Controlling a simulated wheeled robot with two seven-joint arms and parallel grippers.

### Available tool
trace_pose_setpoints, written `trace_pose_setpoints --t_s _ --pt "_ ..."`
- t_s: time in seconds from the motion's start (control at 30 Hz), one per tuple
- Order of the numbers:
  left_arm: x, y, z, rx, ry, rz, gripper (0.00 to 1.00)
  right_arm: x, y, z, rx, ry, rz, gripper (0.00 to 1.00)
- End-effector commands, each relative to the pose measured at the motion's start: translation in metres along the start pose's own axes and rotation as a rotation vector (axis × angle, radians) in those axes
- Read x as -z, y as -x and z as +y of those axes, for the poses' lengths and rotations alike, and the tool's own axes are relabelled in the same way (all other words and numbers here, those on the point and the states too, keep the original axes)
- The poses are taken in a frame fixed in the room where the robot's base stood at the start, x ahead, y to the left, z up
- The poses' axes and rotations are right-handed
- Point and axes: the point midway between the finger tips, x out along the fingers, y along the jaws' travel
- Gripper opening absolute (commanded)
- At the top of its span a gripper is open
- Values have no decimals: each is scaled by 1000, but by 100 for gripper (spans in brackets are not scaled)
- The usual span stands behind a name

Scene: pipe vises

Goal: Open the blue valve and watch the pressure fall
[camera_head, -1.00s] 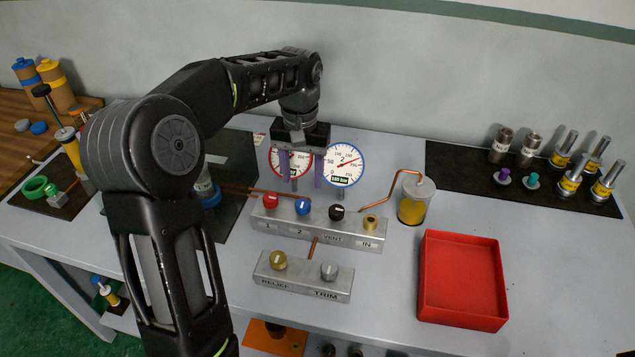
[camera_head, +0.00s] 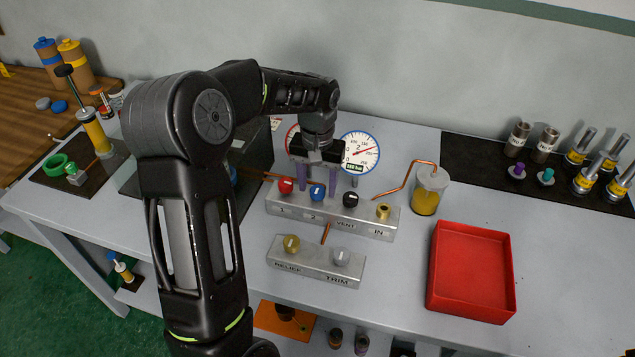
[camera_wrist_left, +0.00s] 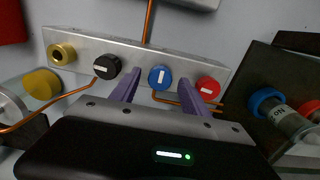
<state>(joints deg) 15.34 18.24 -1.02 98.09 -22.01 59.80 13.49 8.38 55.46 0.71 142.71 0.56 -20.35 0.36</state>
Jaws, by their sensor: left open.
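The blue valve knob (camera_head: 317,192) sits on the upper metal manifold block (camera_head: 290,208), between the red knob (camera_head: 286,186) and the black knob (camera_head: 351,199). My left gripper (camera_head: 318,188) is open and points down just behind and above the blue knob. In the left wrist view, its purple fingers stand apart on either side of the blue knob (camera_wrist_left: 160,78), with no visible grip on it. The blue-rimmed gauge (camera_head: 359,153), marked 2, has a red needle pointing to the upper right. The red-rimmed gauge (camera_head: 292,138) is mostly hidden behind my gripper. My right gripper is not in view.
A lower block (camera_head: 315,262) marked RELIEF and TRIM stands in front. A copper pipe (camera_head: 405,179) runs to a jar of yellow liquid (camera_head: 426,194). A red tray (camera_head: 470,271) lies to the right. Bare table surrounds the tray.

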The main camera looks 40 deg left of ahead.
Motion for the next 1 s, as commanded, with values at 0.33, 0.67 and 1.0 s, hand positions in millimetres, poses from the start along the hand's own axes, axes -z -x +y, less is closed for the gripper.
trace_pose_setpoints --t_s 0.33,0.67,1.0 --pt "0 -4 0 0 0 1 52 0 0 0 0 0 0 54" --pt "0 -4 0 0 0 1 25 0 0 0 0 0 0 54" --pt "0 -4 0 0 0 1 0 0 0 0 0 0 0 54"
